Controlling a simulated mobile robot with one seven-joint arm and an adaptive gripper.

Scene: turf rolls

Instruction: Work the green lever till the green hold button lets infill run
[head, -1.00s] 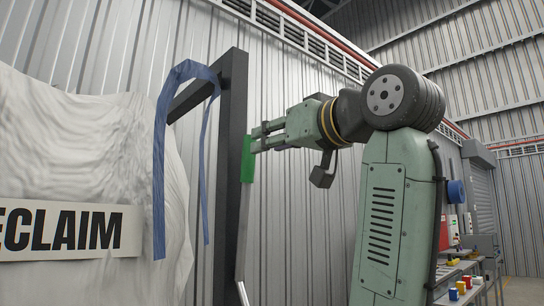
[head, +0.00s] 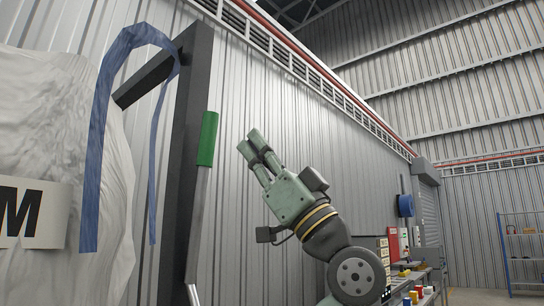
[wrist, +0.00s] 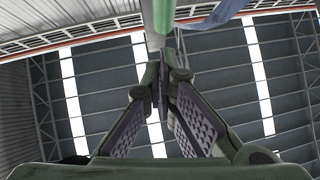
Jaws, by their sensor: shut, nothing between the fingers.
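The lever has a green grip (head: 207,138) on top of a pale metal rod (head: 197,225), standing nearly upright beside a dark post in the head view. My gripper (head: 252,142) is to the right of the green grip, pointing up and to the left, with a visible gap between them in the picture. Its fingers (wrist: 160,80) are together and hold nothing. In the wrist view a green piece (wrist: 163,14), probably the lever's grip, shows at the top edge beyond the fingertips. I cannot make out the green hold button in either view.
The dark post (head: 188,130) has an arm with a blue strap (head: 93,140) hanging over it. A large white bag (head: 60,110) fills the left. A bench with coloured pots (head: 415,296) stands at lower right. The corrugated wall (head: 300,130) lies behind.

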